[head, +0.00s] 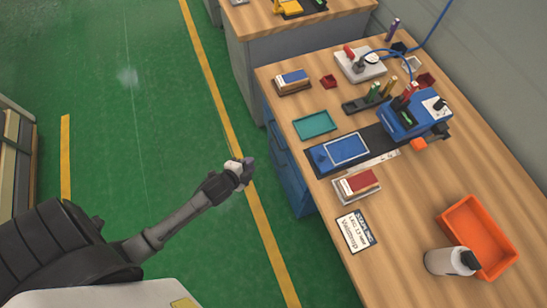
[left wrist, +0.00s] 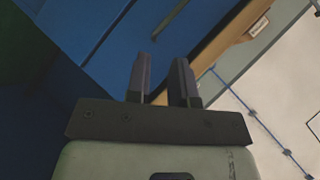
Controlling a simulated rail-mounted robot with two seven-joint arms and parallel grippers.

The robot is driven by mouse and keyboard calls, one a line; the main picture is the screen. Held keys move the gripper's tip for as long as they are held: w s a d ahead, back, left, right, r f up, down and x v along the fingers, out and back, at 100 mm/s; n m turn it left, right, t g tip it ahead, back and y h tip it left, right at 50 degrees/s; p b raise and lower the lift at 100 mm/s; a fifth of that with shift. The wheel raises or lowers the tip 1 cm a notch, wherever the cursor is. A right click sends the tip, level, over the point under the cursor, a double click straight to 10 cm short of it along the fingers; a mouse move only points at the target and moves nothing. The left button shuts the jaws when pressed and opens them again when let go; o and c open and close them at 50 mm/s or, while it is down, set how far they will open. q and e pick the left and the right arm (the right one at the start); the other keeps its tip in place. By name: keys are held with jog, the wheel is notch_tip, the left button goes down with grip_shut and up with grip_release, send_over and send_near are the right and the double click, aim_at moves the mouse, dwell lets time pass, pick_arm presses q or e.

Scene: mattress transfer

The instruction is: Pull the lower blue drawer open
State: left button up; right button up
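The blue drawer unit (head: 288,172) is under the left edge of the wooden workbench, seen steeply from above. I cannot clearly tell its lower drawer from the upper one in the head view. My left gripper (head: 244,170) is in front of the unit, to its left in the picture, apart from it over the green floor. In the left wrist view blue drawer fronts (left wrist: 105,35) with a seam fill the upper left, beyond my left gripper (left wrist: 163,78). Its two fingers stand apart with nothing between them. My right gripper is not in view.
The workbench top (head: 410,235) carries an orange tray (head: 480,237), a white bottle (head: 450,261), a teal tray (head: 315,125) and a blue machine (head: 412,115). The green floor left of the drawer unit is clear, with a yellow line (head: 213,85) along it.

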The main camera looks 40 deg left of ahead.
aim_at(273, 152)
pick_arm(q)
jog(key=w+a+f+m+t+h+b, duration=0.1)
jog(key=a+f+m+b, duration=0.1)
jog(key=f+b, duration=0.4)
jog(key=w+a+f+m+t+b, duration=0.1)
jog(key=f+m+b, duration=0.2)
jog(key=f+b, duration=0.3)
jog(key=w+a+f+m+t+h+b, duration=0.15)
jog(key=f+b, duration=0.25)
jog(key=f, duration=0.4)
jog(key=shift+m, duration=0.35)
jog(key=shift+b+x, duration=2.9)
jog(key=shift+x, duration=4)
jog(key=shift+a+r, duration=0.1)
jog(key=shift+a, duration=0.1)
grip_shut()
